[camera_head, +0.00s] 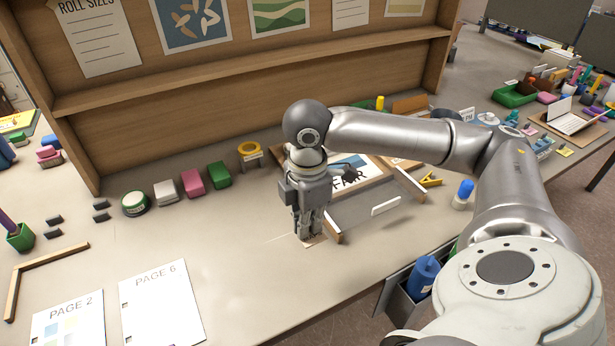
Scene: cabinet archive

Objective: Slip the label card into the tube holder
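My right gripper (312,232) points straight down at the middle of the table. Its fingertips are at or just above a small flat tan piece (313,242) on the tabletop. The fingers are small and dark here, so I cannot tell whether they are shut on it. A small white card (386,205) shows against a grey panel with wooden ends, right of the gripper. I cannot tell which of these is the label card. No tube holder can be made out for certain; a dark open holder (397,292) with a blue cylinder (422,276) hangs at the front edge. My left gripper is not in view.
A wooden shelf unit (250,85) stands behind. Page sheets (160,305) lie front left. A framed picture lies partly behind my gripper. The table left of it is mostly clear.

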